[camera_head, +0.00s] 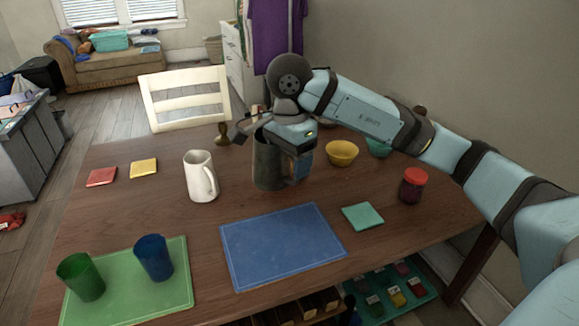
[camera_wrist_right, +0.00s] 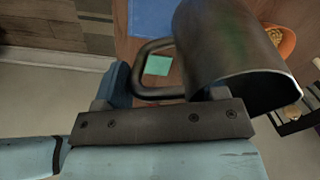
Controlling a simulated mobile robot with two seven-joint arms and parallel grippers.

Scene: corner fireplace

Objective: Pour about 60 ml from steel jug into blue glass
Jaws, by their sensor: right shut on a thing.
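The steel jug (camera_head: 267,165) is dark grey and upright at the back middle of the table, partly hidden by my right gripper (camera_head: 293,160). In the right wrist view the jug (camera_wrist_right: 225,50) shows its open rim and its handle, and my right gripper (camera_wrist_right: 150,95) is shut on the handle. I cannot tell whether the jug touches the table. The blue glass (camera_head: 153,258) stands upright on a green mat (camera_head: 130,291) at the front left, well apart from the jug. My left gripper is not in view.
A green glass (camera_head: 81,277) stands left of the blue glass. A white pitcher (camera_head: 198,177) stands left of the jug. A blue mat (camera_head: 280,246) lies bare at the front middle. A yellow bowl (camera_head: 342,153) and a red-lidded jar (camera_head: 412,187) stand to the right.

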